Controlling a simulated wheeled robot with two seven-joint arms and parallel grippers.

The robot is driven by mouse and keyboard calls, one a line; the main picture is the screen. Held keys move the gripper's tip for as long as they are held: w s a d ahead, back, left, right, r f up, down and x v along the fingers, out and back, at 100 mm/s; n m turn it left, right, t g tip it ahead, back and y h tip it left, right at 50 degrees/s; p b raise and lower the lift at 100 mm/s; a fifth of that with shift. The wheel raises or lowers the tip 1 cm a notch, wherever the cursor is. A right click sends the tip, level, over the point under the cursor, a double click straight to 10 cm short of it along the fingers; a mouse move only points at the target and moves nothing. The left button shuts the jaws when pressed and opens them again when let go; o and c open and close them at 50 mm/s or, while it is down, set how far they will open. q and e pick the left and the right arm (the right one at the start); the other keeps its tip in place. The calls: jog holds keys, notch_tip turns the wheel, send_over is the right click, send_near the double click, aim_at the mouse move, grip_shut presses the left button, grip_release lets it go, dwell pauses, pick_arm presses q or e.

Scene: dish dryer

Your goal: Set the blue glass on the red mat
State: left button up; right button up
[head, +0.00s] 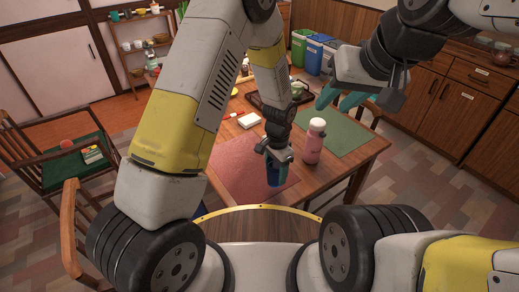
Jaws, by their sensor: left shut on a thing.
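The blue glass (273,177) is held in my left gripper (275,158), which is shut on it. The glass is at the right part of the red mat (236,168). I cannot tell whether its base touches the mat.
A pink bottle with a white cap (314,142) stands just right of my left gripper. A dark tray (270,98) with dishes lies further back on the wooden table (372,152). A white block-like item (249,120) lies behind the red mat. Bins (315,54) stand at the back.

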pick_arm(q)
jog(key=w+a, duration=0.2)
jog(key=a, duration=0.1)
jog(key=w+a, duration=0.1)
jog(key=w, duration=0.1)
jog(key=shift+a+f, duration=0.15)
jog(key=shift+f, duration=0.1)
jog(key=shift+w+a+f, duration=0.15)
jog(key=shift+f, duration=0.45)
jog(key=shift+w+a+f, duration=0.1)
jog(key=shift+f, duration=0.5)
jog(key=shift+w+a+f, duration=0.15)
jog(key=shift+f, duration=0.45)
jog(key=shift+f, duration=0.15)
jog(key=o, duration=1.6)
jog(key=shift+c, duration=0.2)
